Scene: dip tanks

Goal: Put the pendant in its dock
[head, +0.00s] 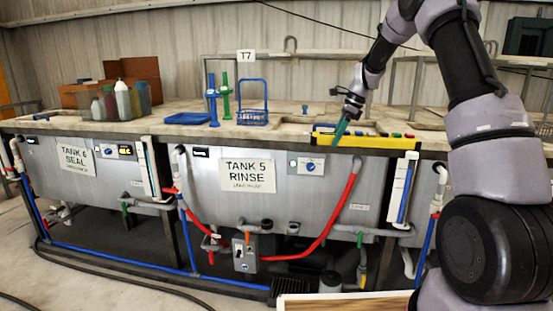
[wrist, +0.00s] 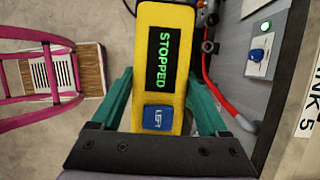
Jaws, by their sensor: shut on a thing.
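The pendant (wrist: 163,85) is a yellow block with a black screen that reads STOPPED in green and a blue LIFT button below it. In the wrist view it stands between the green fingers of my gripper (wrist: 160,95), which is shut on it. Its upper end runs out of the picture. In the head view my gripper (head: 341,130) points down at the tank's front edge, by the left part of a long yellow bar (head: 370,143). The pendant cannot be clearly told apart from this bar there. I cannot tell which thing is the dock.
The Tank 5 control panel (head: 306,165) is just below my gripper, with a red hose (head: 342,212) beneath. A blue basket (head: 252,103) and a blue tray (head: 187,118) stand on the bench to the left. A pink frame (wrist: 40,80) shows in the wrist view.

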